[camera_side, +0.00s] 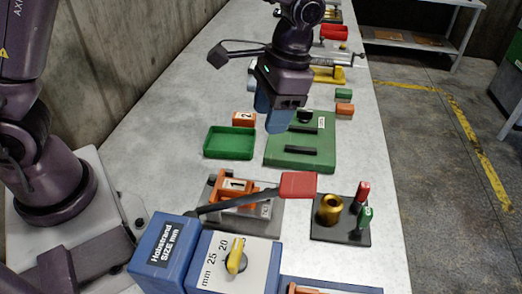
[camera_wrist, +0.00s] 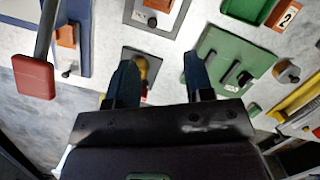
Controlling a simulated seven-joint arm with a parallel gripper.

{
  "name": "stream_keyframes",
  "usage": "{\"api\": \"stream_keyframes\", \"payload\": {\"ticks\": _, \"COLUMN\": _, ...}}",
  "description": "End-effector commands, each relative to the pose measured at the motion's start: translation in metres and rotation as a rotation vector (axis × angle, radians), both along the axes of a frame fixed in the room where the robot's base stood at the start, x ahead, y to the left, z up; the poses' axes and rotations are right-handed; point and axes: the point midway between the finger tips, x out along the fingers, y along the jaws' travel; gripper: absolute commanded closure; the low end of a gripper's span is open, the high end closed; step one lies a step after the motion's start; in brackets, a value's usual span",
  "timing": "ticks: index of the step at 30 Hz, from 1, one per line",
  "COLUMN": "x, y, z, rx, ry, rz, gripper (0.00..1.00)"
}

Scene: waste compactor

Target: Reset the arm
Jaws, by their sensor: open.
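My gripper (camera_side: 276,112) hangs pointing down above the table, over the left part of the green base plate (camera_side: 316,150). In the wrist view its two blue fingers (camera_wrist: 160,80) are apart with nothing between them. The compactor's lever with a red handle (camera_side: 298,185) reaches across the grey fixture holding an orange block marked 1 (camera_side: 234,184). The red handle also shows at the left of the wrist view (camera_wrist: 34,76). The gripper is clear of the lever.
A blue box with a yellow knob (camera_side: 236,256) and a blue labelled box (camera_side: 163,240) stand in front. A green tray (camera_side: 229,142) and an orange block marked 2 (camera_side: 244,119) lie left of the gripper. A dark plate holds a brass cup (camera_side: 330,208) and red and green pegs.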

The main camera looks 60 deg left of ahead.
Motion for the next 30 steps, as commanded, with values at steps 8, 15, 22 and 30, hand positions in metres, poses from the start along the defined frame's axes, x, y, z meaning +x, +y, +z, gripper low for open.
{"api": "stream_keyframes", "payload": {"ticks": 8, "x": -0.063, "y": 0.049, "z": 0.066, "rx": -0.079, "ry": -0.263, "rz": 0.083, "gripper": 0.52}}
{"api": "stream_keyframes", "payload": {"ticks": 15, "x": -0.122, "y": 0.081, "z": 0.093, "rx": -0.119, "ry": -0.487, "rz": 0.164, "gripper": 0.52}}
{"api": "stream_keyframes", "payload": {"ticks": 22, "x": -0.155, "y": 0.097, "z": 0.11, "rx": -0.129, "ry": -0.646, "rz": 0.227, "gripper": 0.52}}
{"api": "stream_keyframes", "payload": {"ticks": 30, "x": -0.158, "y": 0.103, "z": 0.123, "rx": -0.129, "ry": -0.711, "rz": 0.25, "gripper": 0.52}}
